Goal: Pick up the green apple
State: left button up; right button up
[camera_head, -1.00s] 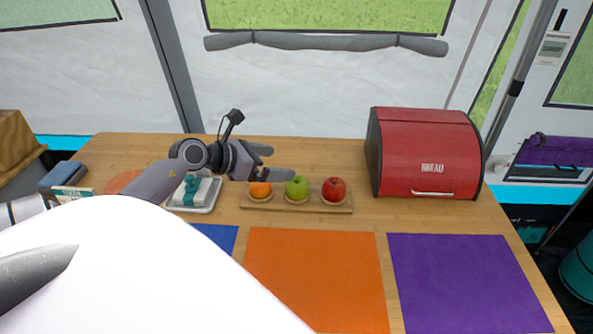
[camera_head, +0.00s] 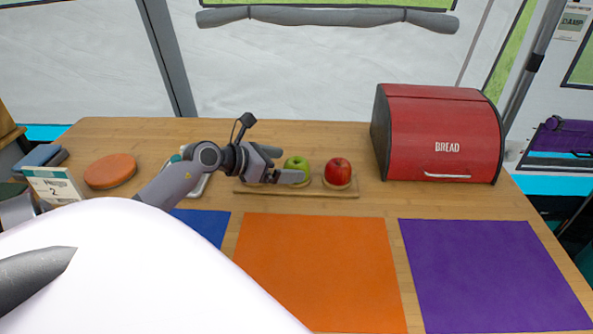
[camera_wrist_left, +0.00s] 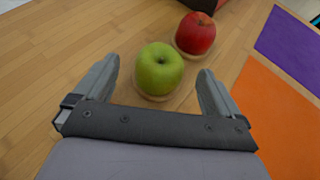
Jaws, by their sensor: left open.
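My right gripper is not in view.
A red bread box (camera_head: 440,135) stands at the back right. Blue (camera_head: 205,224), orange (camera_head: 318,270) and purple (camera_head: 490,270) mats lie flat in front. An orange disc (camera_head: 110,171) lies at the left.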

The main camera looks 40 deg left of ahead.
aim_at(289, 164)
pick_arm(q)
jog(key=shift+x, duration=2.15)
jog(key=shift+f, duration=0.1)
jog(key=c, duration=1.1)
jog(key=shift+c, duration=0.2)
